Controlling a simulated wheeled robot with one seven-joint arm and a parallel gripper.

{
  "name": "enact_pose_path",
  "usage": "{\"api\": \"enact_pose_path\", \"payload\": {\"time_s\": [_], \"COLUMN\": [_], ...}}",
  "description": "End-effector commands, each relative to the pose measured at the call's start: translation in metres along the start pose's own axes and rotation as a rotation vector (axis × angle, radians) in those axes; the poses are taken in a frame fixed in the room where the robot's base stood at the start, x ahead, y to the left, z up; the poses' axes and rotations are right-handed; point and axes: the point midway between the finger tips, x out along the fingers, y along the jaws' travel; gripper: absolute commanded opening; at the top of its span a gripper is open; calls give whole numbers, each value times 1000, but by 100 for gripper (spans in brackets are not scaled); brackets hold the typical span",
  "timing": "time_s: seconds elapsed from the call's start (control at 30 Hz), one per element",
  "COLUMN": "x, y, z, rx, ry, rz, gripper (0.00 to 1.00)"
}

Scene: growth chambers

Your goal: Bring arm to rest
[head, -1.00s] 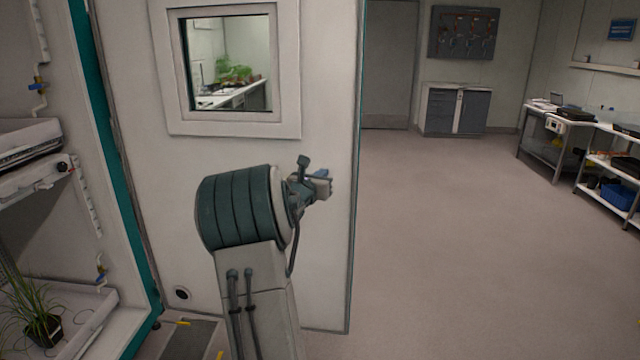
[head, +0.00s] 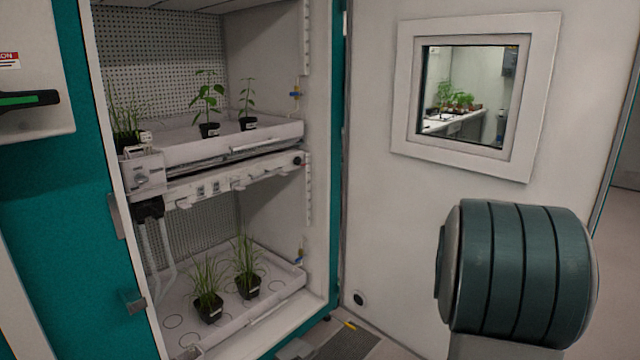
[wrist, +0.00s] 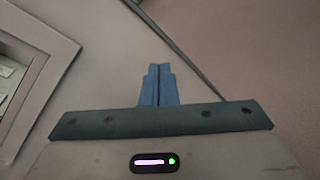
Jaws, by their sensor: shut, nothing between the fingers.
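My gripper (wrist: 159,71) shows in the wrist view with its two blue fingers together and nothing between them. Beyond it are pale surfaces, a slanting dark edge line and part of a framed window at the left. In the head view my arm's ribbed dark green joint stands at the lower right, in front of the open chamber door (head: 390,235). The gripper itself is not visible in the head view.
The open growth chamber holds an upper tray (head: 215,146) and a lower tray (head: 275,310), both with potted plants. The door has a window frame (head: 405,95). A floor mat (head: 350,343) lies below. A strip of bare floor shows at the far right.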

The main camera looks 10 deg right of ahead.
Motion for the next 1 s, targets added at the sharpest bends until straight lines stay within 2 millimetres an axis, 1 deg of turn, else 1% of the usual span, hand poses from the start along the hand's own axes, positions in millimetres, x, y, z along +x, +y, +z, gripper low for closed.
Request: {"api": "enact_pose_path", "payload": {"time_s": [0.03,0.17,0.2,0.27,0.3,0.37,0.4,0.47,0.5,0.57,0.6,0.67,0.7,0.77,0.8,0.9,1.0], "x": [-20,-66,-81,-104,-120,-144,-160,-186,-203,-229,-247,-274,-291,-317,-333,-366,-389], "y": [-5,-26,-32,-43,-50,-61,-68,-80,-88,-100,-107,-119,-128,-140,-147,-162,-174], "z": [-3,-19,-25,-33,-39,-48,-54,-62,-68,-76,-81,-88,-92,-97,-100,-105,-108], "rx": [86,301,362,451,507,587,638,710,756,819,859,914,946,991,1015,1063,1092], "ry": [40,142,174,222,254,302,334,381,410,455,484,525,551,585,606,646,668], "rz": [-31,-142,-178,-236,-277,-341,-385,-455,-504,-578,-630,-710,-765,-848,-900,-1013,-1098], "gripper": [0,0,0,0,0,0,0,0,0,0,0,0,0,0,0,0,0]}}
